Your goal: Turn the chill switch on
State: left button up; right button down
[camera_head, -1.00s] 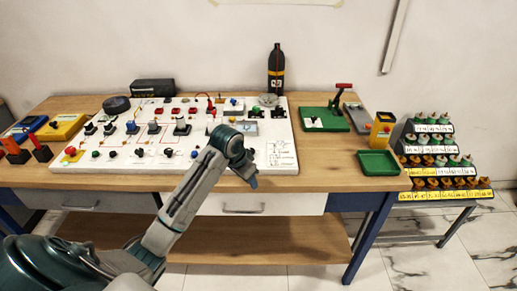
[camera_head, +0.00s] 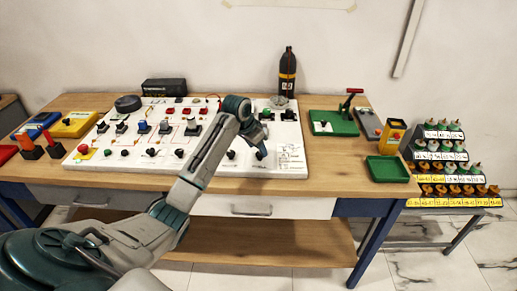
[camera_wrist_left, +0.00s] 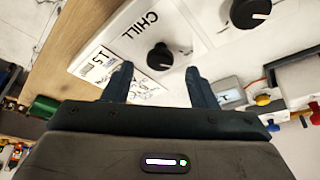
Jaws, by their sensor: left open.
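The chill switch (camera_wrist_left: 160,57) is a black round knob on the white board, beside the printed word CHILL, in the left wrist view. My left gripper (camera_wrist_left: 159,80) is open, its two dark fingers apart and pointing toward the board, with the knob showing between and beyond the tips. The gap between them is empty. In the head view my left gripper (camera_head: 261,152) hangs over the right part of the white board (camera_head: 210,172), and the chill knob is not clearly seen there. My right gripper is not in view.
Another black knob (camera_wrist_left: 250,12) with a white pointer line sits near the chill knob. Several knobs and red switches cover the board. A green lever base (camera_head: 333,123) and a green tray (camera_head: 387,169) are to the right, with bare wood between.

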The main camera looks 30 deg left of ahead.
aim_at(260, 156)
pick_arm(q)
jog(key=shift+x, duration=1.35)
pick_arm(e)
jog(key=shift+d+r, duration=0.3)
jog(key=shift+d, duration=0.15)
